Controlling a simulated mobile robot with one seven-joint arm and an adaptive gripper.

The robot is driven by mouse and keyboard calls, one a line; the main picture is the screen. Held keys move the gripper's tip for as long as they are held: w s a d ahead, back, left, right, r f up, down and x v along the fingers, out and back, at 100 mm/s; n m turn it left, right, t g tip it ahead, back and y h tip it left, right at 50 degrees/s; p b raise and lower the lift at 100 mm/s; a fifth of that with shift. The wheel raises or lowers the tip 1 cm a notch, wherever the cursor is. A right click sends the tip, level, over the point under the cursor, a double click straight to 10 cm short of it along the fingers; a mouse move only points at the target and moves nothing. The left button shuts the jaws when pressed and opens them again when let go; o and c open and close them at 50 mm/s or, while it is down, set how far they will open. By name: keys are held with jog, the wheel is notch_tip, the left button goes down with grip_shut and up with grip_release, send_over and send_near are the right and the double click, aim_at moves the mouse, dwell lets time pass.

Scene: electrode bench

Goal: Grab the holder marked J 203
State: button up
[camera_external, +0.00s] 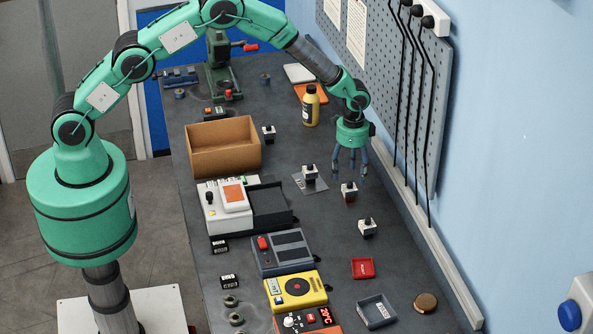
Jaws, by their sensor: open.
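Several small black-and-white holders stand on the dark bench. One holder (349,191) stands just below my gripper in the picture, and another (367,228) is farther toward the front. A third (310,173) stands on a small grey plate (312,186). Another (269,133) is beside the cardboard box, and others (219,246) lie along the left edge. Their markings are too small to read, so I cannot tell which is J 203. My gripper (350,174) points down with its fingers spread, open and empty, above the bench near the right-hand wall.
An open cardboard box (224,148) and a white device (229,203) stand left of the holders. A yellow bottle (311,106) stands behind my gripper. A pegboard (395,80) with hanging cables borders the right side.

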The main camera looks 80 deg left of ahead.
aim_at(350, 182)
jog(key=shift+f, duration=0.5)
jog(key=shift+f, duration=0.1)
jog(key=shift+f+p, duration=0.55)
jog(key=shift+f, duration=1.95)
jog(key=shift+w, duration=0.1)
grip_shut()
